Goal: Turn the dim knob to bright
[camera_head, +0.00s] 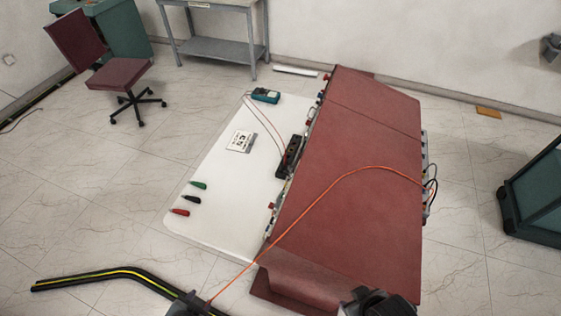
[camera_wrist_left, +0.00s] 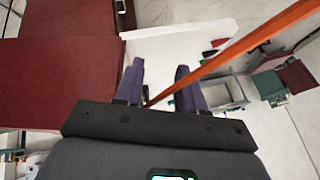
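The dark red console (camera_head: 350,160) slants across the middle of the head view. Its control side faces left and shows only as a thin edge of small parts (camera_head: 283,195). I cannot make out the dim knob there. In the left wrist view the console's red top (camera_wrist_left: 65,75) fills the left side.
An orange cable (camera_head: 340,178) crosses the console top toward my left gripper; it passes across the right finger in the wrist view. The white tabletop (camera_head: 220,205) holds a meter (camera_head: 265,95), a black block (camera_head: 290,157), a card (camera_head: 241,141) and coloured plugs (camera_head: 192,199).

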